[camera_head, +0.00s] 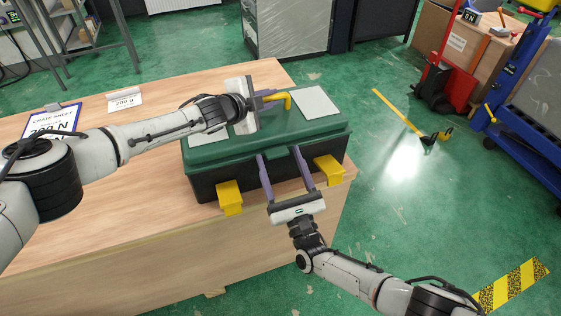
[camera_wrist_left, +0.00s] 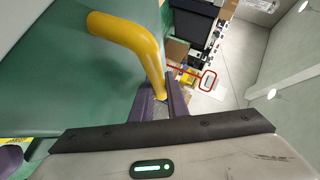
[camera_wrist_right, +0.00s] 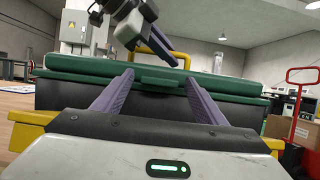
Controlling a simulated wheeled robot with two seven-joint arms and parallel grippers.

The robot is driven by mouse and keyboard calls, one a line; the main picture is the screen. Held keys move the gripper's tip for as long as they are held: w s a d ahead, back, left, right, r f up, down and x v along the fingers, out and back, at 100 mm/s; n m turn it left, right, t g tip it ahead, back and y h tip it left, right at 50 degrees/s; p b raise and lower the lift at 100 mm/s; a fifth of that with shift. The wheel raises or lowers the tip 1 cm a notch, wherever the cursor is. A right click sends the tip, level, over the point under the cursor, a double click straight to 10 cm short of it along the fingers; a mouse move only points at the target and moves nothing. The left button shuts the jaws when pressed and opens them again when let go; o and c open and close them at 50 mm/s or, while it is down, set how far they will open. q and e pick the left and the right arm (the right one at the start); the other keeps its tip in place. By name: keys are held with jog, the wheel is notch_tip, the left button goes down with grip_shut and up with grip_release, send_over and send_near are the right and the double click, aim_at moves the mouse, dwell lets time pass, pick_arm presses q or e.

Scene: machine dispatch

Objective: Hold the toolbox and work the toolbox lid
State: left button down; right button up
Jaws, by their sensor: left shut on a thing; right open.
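The toolbox (camera_head: 195,181) has a dark body and a green lid (camera_head: 311,124), and stands on the wooden table with the lid down. Two yellow latches, a left one (camera_head: 229,197) and a right one (camera_head: 328,170), are on its front. My left gripper (camera_head: 274,97) is shut on the yellow handle (camera_wrist_left: 128,36) on top of the lid. My right gripper (camera_head: 284,166) is open at the toolbox front between the latches. Its fingers point at the lid's front edge; in the right wrist view the lid edge (camera_wrist_right: 240,84) lies between and behind them. I cannot tell whether they touch it.
The wooden table (camera_head: 150,97) carries a crate sheet sign (camera_head: 50,121) and a small card (camera_head: 124,101) at the left. A red hand truck (camera_head: 437,85) and a blue cart (camera_head: 520,110) stand at the right. The green floor right of the table is mostly clear.

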jog(key=c, duration=1.5)
jog(key=shift+w+r+h, duration=0.1)
jog(key=shift+r+h, duration=0.05)
jog(key=shift+h, duration=0.15)
jog(key=shift+w+r+m+g, duration=0.1)
jog(key=shift+r+m+g, duration=0.2)
jog(key=shift+r+g, duration=0.2)
jog(key=shift+w+r, duration=0.15)
jog(key=shift+r, duration=1.35)
jog(key=o, duration=1.4)
jog(key=shift+a, duration=0.1)
jog(key=shift+o, duration=0.5)
jog(key=shift+f, duration=0.1)
jog(key=shift+s+f+g, duration=0.15)
jog(key=shift+s+g, duration=0.05)
jog(key=shift+g, duration=0.1)
